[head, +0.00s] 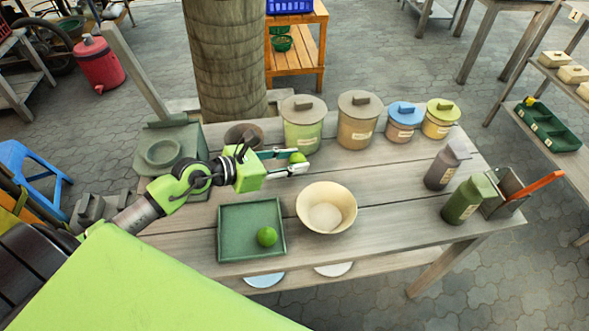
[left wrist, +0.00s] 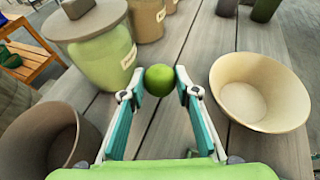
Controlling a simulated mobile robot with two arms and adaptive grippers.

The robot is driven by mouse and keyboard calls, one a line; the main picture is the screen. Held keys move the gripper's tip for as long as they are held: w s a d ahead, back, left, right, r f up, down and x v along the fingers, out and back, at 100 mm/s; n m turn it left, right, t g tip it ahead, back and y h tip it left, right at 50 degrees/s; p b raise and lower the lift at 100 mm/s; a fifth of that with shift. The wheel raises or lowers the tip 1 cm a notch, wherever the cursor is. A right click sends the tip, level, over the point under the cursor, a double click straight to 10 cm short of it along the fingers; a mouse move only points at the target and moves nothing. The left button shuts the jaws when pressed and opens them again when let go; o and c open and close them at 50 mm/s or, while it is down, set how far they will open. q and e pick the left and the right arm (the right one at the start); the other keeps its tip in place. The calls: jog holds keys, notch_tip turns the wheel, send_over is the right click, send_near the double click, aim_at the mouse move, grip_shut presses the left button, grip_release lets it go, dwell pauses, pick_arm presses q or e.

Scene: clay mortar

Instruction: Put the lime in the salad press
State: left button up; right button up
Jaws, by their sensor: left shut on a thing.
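My left gripper (head: 299,163) is shut on a green lime (head: 297,157), held at the fingertips above the table. In the left wrist view the lime (left wrist: 160,79) sits between the tips of the gripper (left wrist: 159,86). A second lime (head: 267,236) lies in a square green tray (head: 228,221). An open cream bowl (head: 340,211) stands to the right of the tray; it also shows in the left wrist view (left wrist: 246,105). A brown round pot (head: 236,129) is partly hidden behind my gripper. I cannot tell which vessel is the salad press. My right gripper is not in view.
Lidded jars stand along the table's back: green (head: 302,130), brown (head: 356,125), blue-lidded (head: 404,122) and yellow-lidded (head: 439,121). Two bottles (head: 447,165) (head: 463,203) stand at the right. Bare table (head: 395,205) lies between the bowl and bottles.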

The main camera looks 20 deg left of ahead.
aim_at(294, 177)
pick_arm(q)
jog(key=shift+w+f, duration=0.5)
jog(key=shift+f, duration=0.05)
jog(key=shift+f+b, duration=0.35)
jog(key=shift+f, duration=1.2)
jog(key=shift+d, duration=0.1)
jog(key=shift+f, duration=0.15)
jog(key=o, duration=1.1)
